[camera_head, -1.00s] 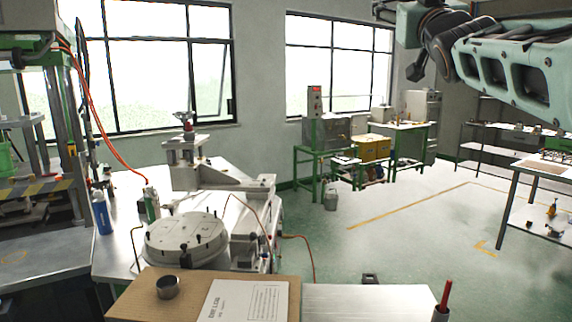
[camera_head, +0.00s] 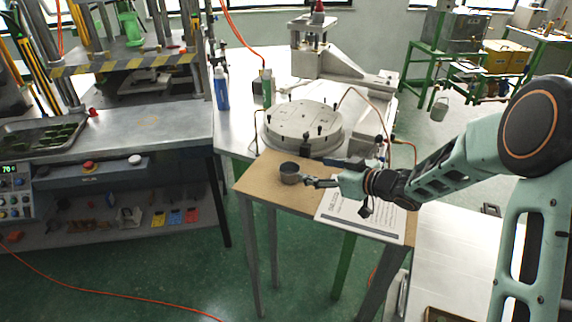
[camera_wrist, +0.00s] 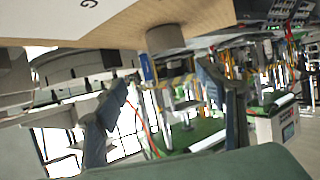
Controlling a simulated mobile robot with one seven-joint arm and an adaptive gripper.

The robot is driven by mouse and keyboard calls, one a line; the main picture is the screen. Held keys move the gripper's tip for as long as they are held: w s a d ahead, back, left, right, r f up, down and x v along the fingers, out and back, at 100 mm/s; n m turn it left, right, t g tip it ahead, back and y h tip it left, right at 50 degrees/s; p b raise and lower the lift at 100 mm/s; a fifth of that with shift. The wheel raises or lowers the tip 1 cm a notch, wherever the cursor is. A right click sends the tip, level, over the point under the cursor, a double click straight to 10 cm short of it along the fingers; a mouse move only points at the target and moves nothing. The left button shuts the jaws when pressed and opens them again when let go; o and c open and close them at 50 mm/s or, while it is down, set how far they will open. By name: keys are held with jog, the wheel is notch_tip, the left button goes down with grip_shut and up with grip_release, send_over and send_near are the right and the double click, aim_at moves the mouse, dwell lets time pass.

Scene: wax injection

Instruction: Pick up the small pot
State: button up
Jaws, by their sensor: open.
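The small pot (camera_head: 289,172) is a short dark metal cup standing upright on a brown-topped table. In the wrist view, the pot (camera_wrist: 166,40) shows near the upper middle, in a picture that is upside down. My gripper (camera_head: 313,174) is just right of the pot, low over the tabletop. In the wrist view my gripper (camera_wrist: 160,78) has its two dark fingers well apart and nothing between them. The pot lies ahead of the gap between the fingers, and I cannot tell whether they touch it.
A printed white sheet (camera_head: 358,222) lies on the brown table (camera_head: 258,187), under my arm. A round grey machine plate (camera_head: 300,124) with upright pins stands close behind. Blue (camera_head: 221,90) and green bottles stand further back. A press bench with a dark tray (camera_head: 42,138) is at left.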

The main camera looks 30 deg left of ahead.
send_near(283, 166)
jog(key=shift+w+a+f, duration=0.45)
jog(key=shift+a+f, duration=0.1)
jog(key=shift+p+x, duration=0.7)
jog(key=shift+x, duration=2.1)
jog(key=shift+r, duration=0.15)
jog(key=c, duration=1.3)
